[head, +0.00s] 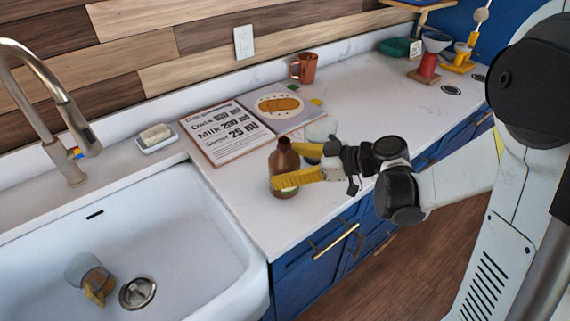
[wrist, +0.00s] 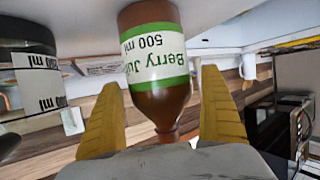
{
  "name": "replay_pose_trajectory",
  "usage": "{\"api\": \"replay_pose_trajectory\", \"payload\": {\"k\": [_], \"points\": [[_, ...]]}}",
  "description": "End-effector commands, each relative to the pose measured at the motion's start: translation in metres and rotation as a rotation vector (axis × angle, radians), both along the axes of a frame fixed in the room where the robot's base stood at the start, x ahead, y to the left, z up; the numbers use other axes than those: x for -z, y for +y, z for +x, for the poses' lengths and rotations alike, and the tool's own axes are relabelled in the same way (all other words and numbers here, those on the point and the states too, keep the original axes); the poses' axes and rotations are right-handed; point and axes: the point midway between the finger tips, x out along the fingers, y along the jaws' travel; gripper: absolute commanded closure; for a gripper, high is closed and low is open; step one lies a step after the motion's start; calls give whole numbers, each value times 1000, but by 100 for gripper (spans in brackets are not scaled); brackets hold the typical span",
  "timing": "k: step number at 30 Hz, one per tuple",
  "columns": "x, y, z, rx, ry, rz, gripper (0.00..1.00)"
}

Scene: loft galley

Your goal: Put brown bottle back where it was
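The brown bottle (head: 285,158) stands upright on the white counter (head: 235,215) near its front edge, right of the sink. In the wrist view the bottle (wrist: 155,60) appears upside down, with a white and green label reading "Berry Juice 500 ml". My gripper (head: 297,163) reaches in from the right, with its yellow fingers on either side of the bottle. In the wrist view a narrow gap shows between the bottle and the right finger, so my gripper (wrist: 160,95) looks open around it. The front finger hides part of the bottle's lower body.
A clear vessel (head: 322,127) stands close behind my gripper. A recipe board (head: 225,133) lies behind the bottle, with a copper mug (head: 304,67) farther back. Counter farther right is mostly free.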

Motion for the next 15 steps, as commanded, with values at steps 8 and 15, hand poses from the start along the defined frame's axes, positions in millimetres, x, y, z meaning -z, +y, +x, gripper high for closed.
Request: {"api": "replay_pose_trajectory", "payload": {"k": [8,15], "points": [[-2,0,0,0,0,0,8],[-18,-29,-12,4,0,0,8]]}}
